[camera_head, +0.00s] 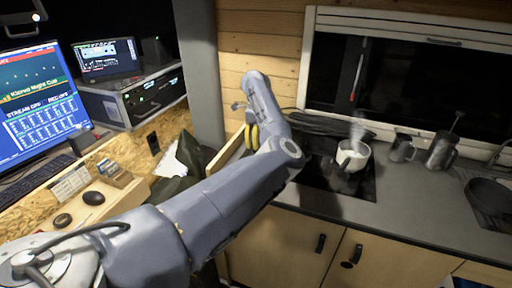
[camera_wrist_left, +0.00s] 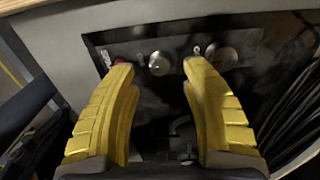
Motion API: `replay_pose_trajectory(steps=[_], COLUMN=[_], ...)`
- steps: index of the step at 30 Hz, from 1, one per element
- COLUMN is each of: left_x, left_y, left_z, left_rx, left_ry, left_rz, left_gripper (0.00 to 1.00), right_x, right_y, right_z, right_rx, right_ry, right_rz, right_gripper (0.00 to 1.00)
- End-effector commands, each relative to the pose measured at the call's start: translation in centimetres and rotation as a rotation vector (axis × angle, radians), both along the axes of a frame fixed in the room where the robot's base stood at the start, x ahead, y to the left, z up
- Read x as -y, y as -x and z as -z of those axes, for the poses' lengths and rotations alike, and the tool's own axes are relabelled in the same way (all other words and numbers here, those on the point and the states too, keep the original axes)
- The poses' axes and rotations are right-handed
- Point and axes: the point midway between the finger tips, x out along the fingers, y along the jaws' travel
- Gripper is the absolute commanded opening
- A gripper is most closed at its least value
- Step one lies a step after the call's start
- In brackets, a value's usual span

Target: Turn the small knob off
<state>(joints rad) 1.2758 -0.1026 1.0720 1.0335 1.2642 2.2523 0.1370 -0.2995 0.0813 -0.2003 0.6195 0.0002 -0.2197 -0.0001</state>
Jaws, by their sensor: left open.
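In the left wrist view a black panel (camera_wrist_left: 180,46) carries round silver knobs. The smaller-looking knob (camera_wrist_left: 159,64) lies in the gap between my fingertips, beyond them. A larger knob (camera_wrist_left: 222,57) shows just right of the right fingertip. My left gripper (camera_wrist_left: 158,68) is open, with two yellow fingers spread and nothing held. No contact with the knob shows. In the head view my left gripper (camera_head: 251,136) is at the counter's left end, partly hidden by my arm; the panel cannot be made out there. My right gripper is not in view.
A steaming white pot (camera_head: 352,157) stands on the black cooktop (camera_head: 350,187). Black cables (camera_head: 318,123) lie behind it, and also show right of the panel (camera_wrist_left: 292,85). Metal jugs (camera_head: 440,150) and a dark pan (camera_head: 488,195) are farther right. Monitors and a desk are left.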

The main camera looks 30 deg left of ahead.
Motion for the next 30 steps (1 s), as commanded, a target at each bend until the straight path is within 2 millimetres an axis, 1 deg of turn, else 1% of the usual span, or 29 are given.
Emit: replay_pose_trajectory(steps=[1,6,10,15,21,30], left_x=[0.0,0.0,0.0,0.0,0.0,0.0], left_y=[-0.1,-0.1,0.0,0.0,0.0,0.0], left_z=[-1.1,-4.0,-5.8,-7.3,-8.0,-8.0], left_rx=[0.003,0.003,0.001,0.001,-0.001,-0.001], left_ry=[-0.001,0.0,0.001,0.0,0.0,0.0], left_rz=[0.0,0.0,0.0,0.001,0.001,0.0], left_gripper=[0.47,0.47,0.47,0.47,0.47,0.47], right_x=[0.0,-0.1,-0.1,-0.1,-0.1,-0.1], right_y=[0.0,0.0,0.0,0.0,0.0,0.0], right_z=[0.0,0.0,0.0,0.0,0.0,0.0], right_rx=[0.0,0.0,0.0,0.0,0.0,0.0], right_ry=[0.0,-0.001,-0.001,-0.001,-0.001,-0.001], right_rz=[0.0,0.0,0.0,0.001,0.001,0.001], right_gripper=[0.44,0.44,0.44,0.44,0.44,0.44])
